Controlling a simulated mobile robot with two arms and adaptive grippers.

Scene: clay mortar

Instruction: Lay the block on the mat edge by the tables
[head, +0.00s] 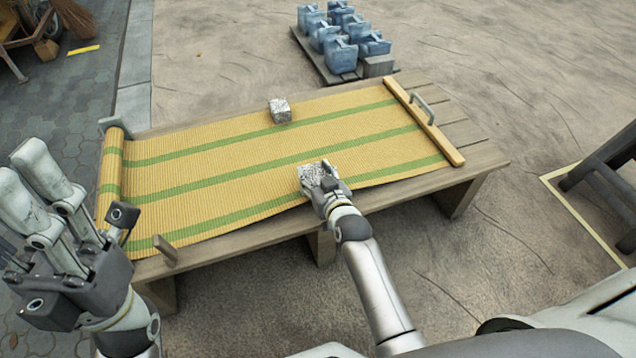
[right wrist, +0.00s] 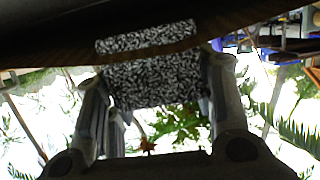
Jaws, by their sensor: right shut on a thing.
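A low wooden table (head: 486,160) bears a yellow mat (head: 225,168) with green stripes. One grey speckled block (head: 280,112) lies on the mat near its far edge. My right gripper (head: 322,184) is shut on a second speckled block (head: 311,174) at the mat's near edge. That held block also shows between the fingers in the right wrist view (right wrist: 155,80). I cannot tell whether it touches the mat. My left gripper (head: 72,190) is open and empty, left of the table's near left corner.
A wooden bar (head: 432,128) with a metal handle lies across the mat's right end. The mat's left end is rolled (head: 110,180). A small wooden peg (head: 165,250) stands at the near left edge. Several blue jugs (head: 340,55) stand on a pallet behind. A dark bench (head: 610,180) is right.

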